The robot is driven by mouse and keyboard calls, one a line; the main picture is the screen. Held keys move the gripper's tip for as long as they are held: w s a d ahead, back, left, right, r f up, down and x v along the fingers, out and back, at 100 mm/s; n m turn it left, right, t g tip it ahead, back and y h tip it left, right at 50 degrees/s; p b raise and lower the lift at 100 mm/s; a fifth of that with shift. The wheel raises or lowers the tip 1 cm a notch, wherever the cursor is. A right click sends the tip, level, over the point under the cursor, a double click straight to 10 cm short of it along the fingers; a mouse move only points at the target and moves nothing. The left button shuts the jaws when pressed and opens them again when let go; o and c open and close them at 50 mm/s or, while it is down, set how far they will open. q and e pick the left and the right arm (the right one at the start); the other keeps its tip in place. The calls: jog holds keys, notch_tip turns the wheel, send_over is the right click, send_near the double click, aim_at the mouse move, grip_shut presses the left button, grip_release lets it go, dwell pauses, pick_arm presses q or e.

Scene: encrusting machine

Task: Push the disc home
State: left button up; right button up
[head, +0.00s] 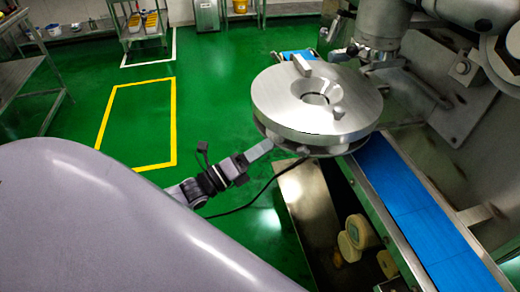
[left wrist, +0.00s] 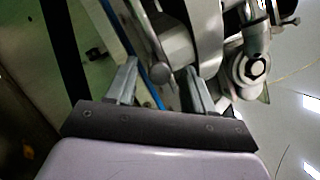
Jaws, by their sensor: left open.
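The disc (head: 283,104) is a thick round silver plate with a hole in its middle, in the centre of the head view. A block-shaped handle and a small knob stand on its top. It sits above a lower metal plate with short round parts between them. My left gripper (head: 262,150) is at the disc's near left edge, a little below its top. In the left wrist view the left gripper (left wrist: 158,72) is open, its fingers apart on either side of a round metal knob; I cannot tell whether they touch it. My right gripper is not in view.
A blue conveyor belt (head: 402,200) runs below and right of the disc. Machine housing (head: 475,100) crowds the right side. A dark cable hangs below my left gripper. The green floor (head: 215,90) is clear to the left, with a metal table (head: 22,75) beyond.

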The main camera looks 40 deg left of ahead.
aim_at(297, 145)
pick_arm(q)
grip_shut()
jog(key=w+d+b, duration=0.1)
jog(key=w+d, duration=0.2)
jog(key=w+d+b, duration=0.2)
jog(key=w+d, duration=0.1)
jog(key=w, duration=0.1)
jog(key=shift+f, duration=0.15)
jog(key=shift+w+d, duration=0.2)
grip_release()
jog(key=shift+s+a, duration=0.1)
jog(key=v, duration=0.7)
